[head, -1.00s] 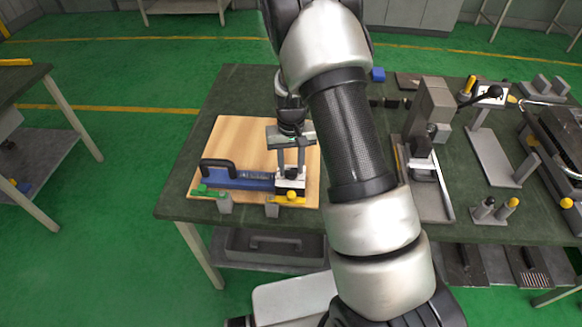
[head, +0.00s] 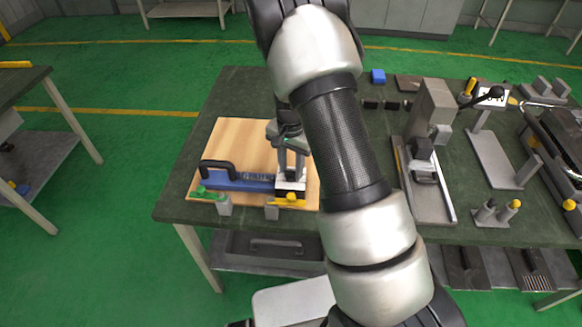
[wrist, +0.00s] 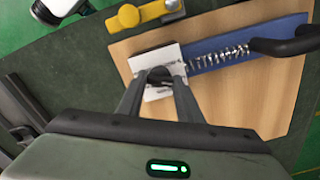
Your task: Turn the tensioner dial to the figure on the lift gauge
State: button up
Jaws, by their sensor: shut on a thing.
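A blue tool with a black handle and a coil spring (head: 240,181) lies on a wooden board; it also shows in the wrist view (wrist: 212,54). A white plate (wrist: 143,63) is at its end, with a dark round knob, apparently the tensioner dial (wrist: 160,73), on it. My gripper (wrist: 160,79) is over this plate, its fingers closed on the dark knob; in the head view my gripper (head: 290,172) points down at the tool's right end. The dial's marks are too small to read. A stand with a small white face, possibly the lift gauge (head: 491,96), is at right; its figure is unreadable.
The wooden board (head: 232,140) lies on the dark green bench (head: 190,130). Green and yellow clamps (head: 291,201) sit along the board's front edge. A grey press-like stand (head: 433,105) and other fixtures are to the right of my arm.

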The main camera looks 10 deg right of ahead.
aim_at(291, 171)
dwell(0.5)
jog(key=o, duration=1.1)
notch_tip(291, 171, up, 18)
jog(key=shift+f, duration=0.25)
